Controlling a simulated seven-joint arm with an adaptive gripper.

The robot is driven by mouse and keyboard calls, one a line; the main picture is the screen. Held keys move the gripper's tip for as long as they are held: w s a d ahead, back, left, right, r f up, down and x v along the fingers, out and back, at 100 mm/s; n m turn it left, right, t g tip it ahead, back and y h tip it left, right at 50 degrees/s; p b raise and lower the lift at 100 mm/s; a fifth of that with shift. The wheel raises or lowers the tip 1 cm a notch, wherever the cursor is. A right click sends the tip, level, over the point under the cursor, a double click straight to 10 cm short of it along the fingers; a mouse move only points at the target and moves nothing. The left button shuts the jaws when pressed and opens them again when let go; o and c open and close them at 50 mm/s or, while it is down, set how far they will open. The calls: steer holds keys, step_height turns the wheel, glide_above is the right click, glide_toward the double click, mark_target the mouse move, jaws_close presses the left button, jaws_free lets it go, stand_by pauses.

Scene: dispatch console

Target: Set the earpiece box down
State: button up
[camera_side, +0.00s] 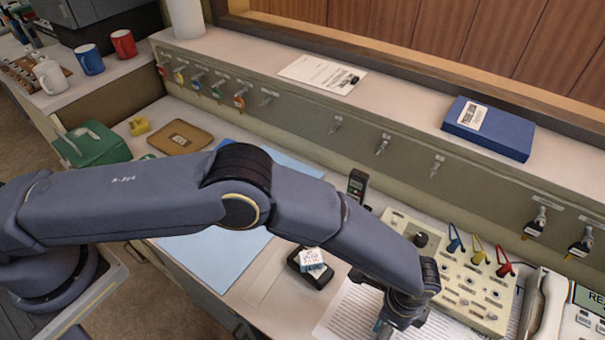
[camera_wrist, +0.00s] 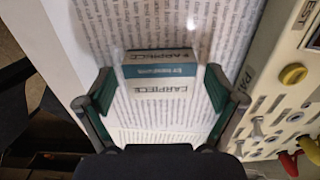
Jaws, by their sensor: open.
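The earpiece box (camera_wrist: 160,88), white with a teal band and "EARPIECE" lettering, shows in the wrist view over a printed sheet. My gripper (camera_wrist: 160,93) is open, with one dark green finger on each side of the box. Gaps seem to show between the fingers and the box's sides. Whether the box rests flat on the sheet is hard to tell from above. In the side view my gripper (camera_side: 385,328) is low over the sheet at the bottom edge, and I cannot make out the box there.
The printed sheet (camera_side: 345,312) lies on the desk beside a cream panel (camera_side: 470,290) with knobs and coloured plugs. A black pad (camera_side: 318,281) with a small white-and-teal box (camera_side: 311,259) is left of my gripper. A handset (camera_side: 548,305) is at right.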

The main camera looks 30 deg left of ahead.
step_height(320, 180, up, 12)
steer(key=w+a+r+n+t, duration=0.1)
steer(key=w+a+r+n, duration=0.25)
steer(key=a+r, duration=0.75)
steer(key=w+a+r+n+t, duration=0.1)
steer(key=w+a+r+n, duration=0.25)
steer(key=a+r, duration=0.75)
steer(key=s+a+r+n+t, duration=0.1)
steer(key=s+a+r+n, duration=0.25)
steer(key=a, duration=0.45)
steer(key=s+a+r+n+t, duration=0.1)
steer(key=s+a+r+n, duration=0.2)
steer(key=a, duration=0.5)
steer(key=s+a+f+n+t, duration=0.1)
steer(key=s+a+n, duration=0.3)
steer(key=s+a, duration=0.4)
steer(key=s, duration=0.3)
steer(key=shift+s+f+t, duration=0.25)
steer(key=shift+f+t, duration=0.05)
steer(key=shift+f, duration=0.05)
